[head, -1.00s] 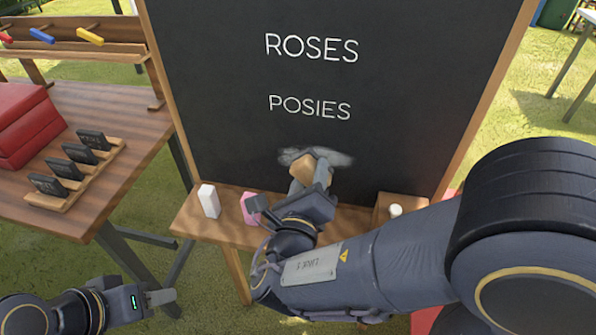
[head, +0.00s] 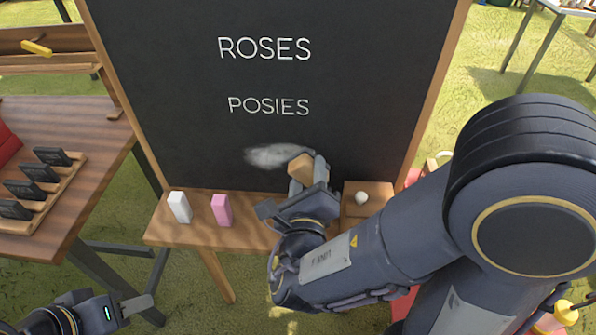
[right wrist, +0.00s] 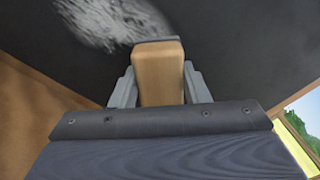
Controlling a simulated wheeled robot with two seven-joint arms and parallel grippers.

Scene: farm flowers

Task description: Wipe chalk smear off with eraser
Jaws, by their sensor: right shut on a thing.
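The chalk smear (head: 272,156) is a pale grey-white patch on the blackboard (head: 200,140), below the word POSIES. In the right wrist view the smear (right wrist: 108,20) lies just up and left of the eraser. The eraser (head: 300,169) is a wooden block with a dark pad on its board side (right wrist: 160,43). My right gripper (head: 312,172) is shut on the eraser, at the smear's lower right end. Whether the pad touches the board is unclear. My left gripper (head: 137,305) is low at the left, away from the board; its finger gap is unclear.
A white block (head: 180,207) and a pink block (head: 222,210) stand on the ledge (head: 250,232) below the board. A wooden box (head: 378,190) with a small white round thing (head: 361,198) is at its right. A table (head: 90,140) with dark labelled plates stands left.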

